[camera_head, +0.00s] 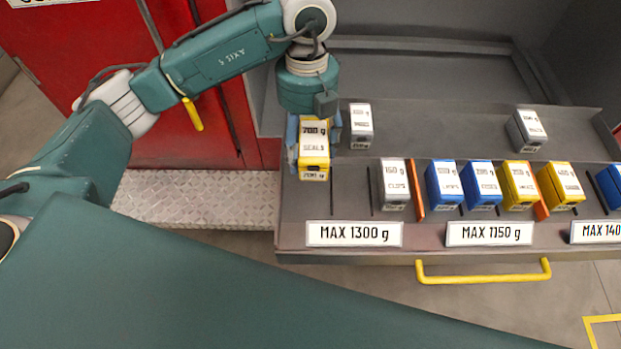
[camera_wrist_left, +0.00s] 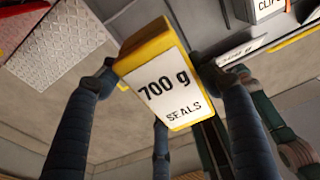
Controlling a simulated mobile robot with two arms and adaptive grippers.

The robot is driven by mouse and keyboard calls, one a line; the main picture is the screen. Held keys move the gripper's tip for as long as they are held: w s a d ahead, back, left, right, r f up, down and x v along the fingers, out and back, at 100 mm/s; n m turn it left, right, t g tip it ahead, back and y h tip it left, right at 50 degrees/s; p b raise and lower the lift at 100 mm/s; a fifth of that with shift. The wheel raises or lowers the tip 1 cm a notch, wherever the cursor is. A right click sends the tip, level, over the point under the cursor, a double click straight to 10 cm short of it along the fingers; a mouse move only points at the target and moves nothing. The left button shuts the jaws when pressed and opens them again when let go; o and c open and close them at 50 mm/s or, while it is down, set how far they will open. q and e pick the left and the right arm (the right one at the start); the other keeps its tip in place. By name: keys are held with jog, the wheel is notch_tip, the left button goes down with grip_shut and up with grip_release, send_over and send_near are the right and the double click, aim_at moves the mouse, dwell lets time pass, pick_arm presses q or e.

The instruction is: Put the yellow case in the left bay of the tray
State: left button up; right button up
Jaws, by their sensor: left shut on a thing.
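The yellow case (camera_head: 314,172) has a white label reading 700 g SEALS. My left gripper (camera_head: 313,150) is shut on it, pointing down, with a blue finger on each side. In the left wrist view the case (camera_wrist_left: 160,80) sits upright between the fingers of the gripper (camera_wrist_left: 157,72). The tray (camera_head: 350,212) has a left bay marked MAX 1300 g. The case shows over the far left of that bay; I cannot tell whether it touches the tray floor. A grey case (camera_head: 394,185) marked CLIPS stands at the bay's right side. My right gripper is not in view.
Orange dividers (camera_head: 416,190) separate the bays. Blue cases (camera_head: 443,186) and other yellow cases (camera_head: 518,187) stand farther right. Grey cases (camera_head: 361,126) and (camera_head: 529,132) stand behind. Thin dark ribs and bare floor lie between the held case and the CLIPS case.

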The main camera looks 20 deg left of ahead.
pick_arm(q)
notch_tip(320, 180, down, 8)
jog(key=shift+a+f+p, duration=0.1)
jog(key=shift+f+p, duration=0.05)
jog(key=shift+p, duration=0.55)
jog(key=shift+s+f, duration=0.1)
jog(key=shift+f, duration=0.7)
notch_tip(320, 180, down, 2)
jog(key=shift+f+p, duration=0.2)
jog(key=shift+p, duration=0.2)
jog(key=shift+f, duration=0.6)
jog(key=o, duration=1.9)
jog(key=shift+c, duration=0.2)
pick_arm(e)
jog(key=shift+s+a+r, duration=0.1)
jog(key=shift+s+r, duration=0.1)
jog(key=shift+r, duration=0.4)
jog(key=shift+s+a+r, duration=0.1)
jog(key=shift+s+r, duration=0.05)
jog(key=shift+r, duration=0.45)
